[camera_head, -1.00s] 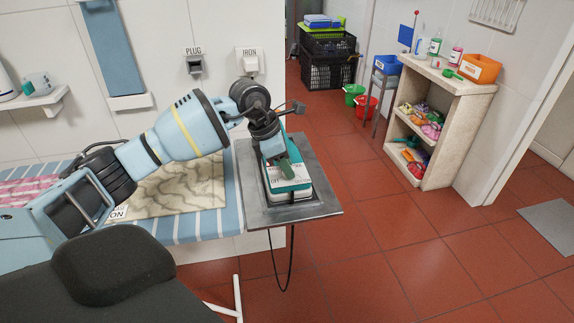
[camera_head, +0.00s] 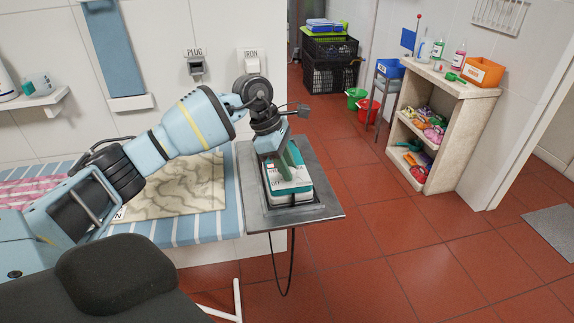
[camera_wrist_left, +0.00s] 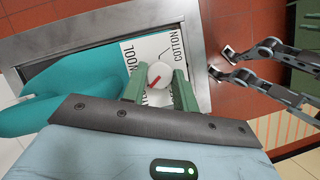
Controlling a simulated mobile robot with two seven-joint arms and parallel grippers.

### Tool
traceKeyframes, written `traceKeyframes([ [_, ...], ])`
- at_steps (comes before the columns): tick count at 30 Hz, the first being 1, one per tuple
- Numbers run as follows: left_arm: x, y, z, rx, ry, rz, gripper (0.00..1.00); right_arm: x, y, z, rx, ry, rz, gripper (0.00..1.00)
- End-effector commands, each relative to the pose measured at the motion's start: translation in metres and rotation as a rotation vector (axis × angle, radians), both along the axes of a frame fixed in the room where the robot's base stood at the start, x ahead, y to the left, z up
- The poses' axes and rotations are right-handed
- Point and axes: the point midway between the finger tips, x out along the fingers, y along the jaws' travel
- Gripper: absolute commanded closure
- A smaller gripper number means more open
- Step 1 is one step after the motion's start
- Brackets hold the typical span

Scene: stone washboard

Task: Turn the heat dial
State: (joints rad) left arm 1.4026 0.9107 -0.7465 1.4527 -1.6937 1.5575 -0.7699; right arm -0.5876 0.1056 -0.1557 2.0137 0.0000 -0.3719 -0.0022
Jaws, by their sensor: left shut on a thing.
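The teal and white iron (camera_head: 289,191) rests on a grey metal plate (camera_head: 318,211) at the end of the ironing board. In the left wrist view, its white panel (camera_wrist_left: 140,49) carries the words COTTON and WOOL. A round white heat dial (camera_wrist_left: 160,74) with a red mark sits on this panel. The red mark slants toward the lower left. My left gripper (camera_head: 287,172) is over the iron; in the left wrist view its green fingers (camera_wrist_left: 160,86) are shut on the dial, one on each side. The fingers hide part of the panel's lettering.
A cable (camera_head: 282,270) hangs below the plate. The striped ironing board (camera_head: 231,212) lies to the left, with a wall socket marked IRON (camera_head: 251,64) behind. A shelf unit (camera_head: 466,130) stands at the right. The red floor between is open.

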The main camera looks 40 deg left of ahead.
Motion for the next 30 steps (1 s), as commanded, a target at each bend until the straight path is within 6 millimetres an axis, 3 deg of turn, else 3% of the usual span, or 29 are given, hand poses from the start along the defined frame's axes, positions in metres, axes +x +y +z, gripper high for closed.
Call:
traceKeyframes([
  [5, 0.000, 0.000, -0.001, 0.002, 0.002, 0.001, 0.94, -0.001, 0.000, 0.000, 0.000, 0.001, -0.001, 0.64],
  [6, 0.000, 0.000, -0.001, 0.002, 0.002, 0.001, 0.66, -0.001, 0.000, 0.000, 0.000, 0.001, -0.001, 0.64],
  [10, 0.000, 0.000, -0.001, 0.001, 0.002, 0.001, 0.49, -0.001, 0.000, 0.000, 0.000, 0.001, -0.001, 0.64],
  [20, 0.000, 0.001, 0.002, 0.001, 0.000, 0.002, 0.49, -0.001, 0.000, 0.000, 0.000, 0.001, -0.001, 0.64],
  [30, -0.008, 0.018, 0.047, 0.001, -0.002, 0.002, 0.49, -0.003, 0.000, -0.002, 0.001, 0.005, -0.001, 0.64],
])
